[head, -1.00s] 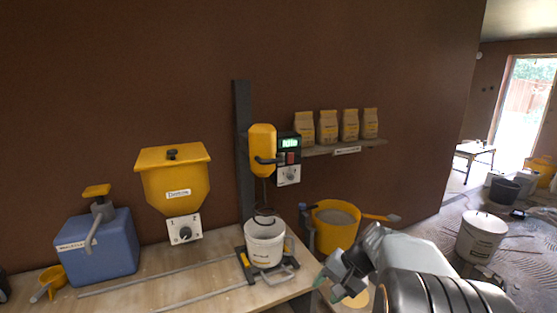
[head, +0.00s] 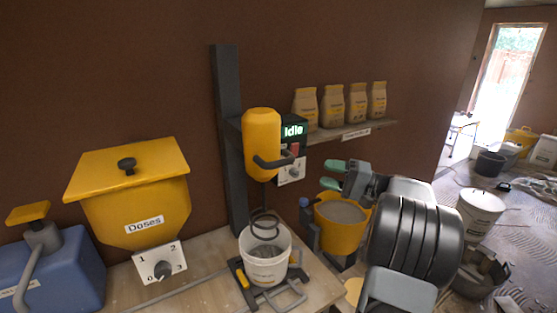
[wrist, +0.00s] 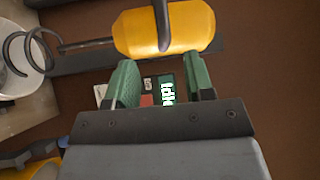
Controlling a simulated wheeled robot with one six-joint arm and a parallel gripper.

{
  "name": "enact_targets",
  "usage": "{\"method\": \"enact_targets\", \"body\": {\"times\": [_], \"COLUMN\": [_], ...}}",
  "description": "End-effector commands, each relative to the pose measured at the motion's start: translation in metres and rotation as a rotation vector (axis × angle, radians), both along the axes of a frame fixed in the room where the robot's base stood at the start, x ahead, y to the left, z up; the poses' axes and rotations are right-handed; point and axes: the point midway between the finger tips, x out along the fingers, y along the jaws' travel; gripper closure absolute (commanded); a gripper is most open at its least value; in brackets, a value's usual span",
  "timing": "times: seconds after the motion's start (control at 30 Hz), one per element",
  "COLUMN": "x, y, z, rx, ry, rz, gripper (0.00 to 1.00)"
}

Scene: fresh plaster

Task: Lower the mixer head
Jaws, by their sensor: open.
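The yellow mixer head (head: 262,140) is raised on a dark upright post (head: 229,140), with a dark handle (head: 273,162) on its front. Its wire whisk (head: 264,222) hangs down at the mouth of the white bucket (head: 264,262). The control box display (head: 293,131) reads Idle. My gripper (head: 331,174) is open and empty, to the right of the head and apart from it. In the wrist view my gripper (wrist: 162,80) has its green fingers apart, with the mixer head (wrist: 164,28) beyond them and the handle (wrist: 162,22) crossing it.
A yellow tub of grey mix (head: 342,222) stands beside the bench, below my gripper. A shelf (head: 362,132) with several paper bags is behind at the right. A yellow doser (head: 130,190) and a blue container (head: 62,270) are at the left.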

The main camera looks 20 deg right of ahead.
Motion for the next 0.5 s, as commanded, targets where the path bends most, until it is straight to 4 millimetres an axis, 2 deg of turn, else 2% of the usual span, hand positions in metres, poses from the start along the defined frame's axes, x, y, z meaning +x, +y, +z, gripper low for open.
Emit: {"method": "enact_targets", "body": {"times": [0.17, 0.5], "x": [0.005, 0.045], "y": [0.010, 0.061], "z": [0.004, 0.014], "rx": [-0.014, -0.013], "ry": [-0.023, -0.020], "rz": [0.003, 0.006], "gripper": [0.52, 0.52]}}
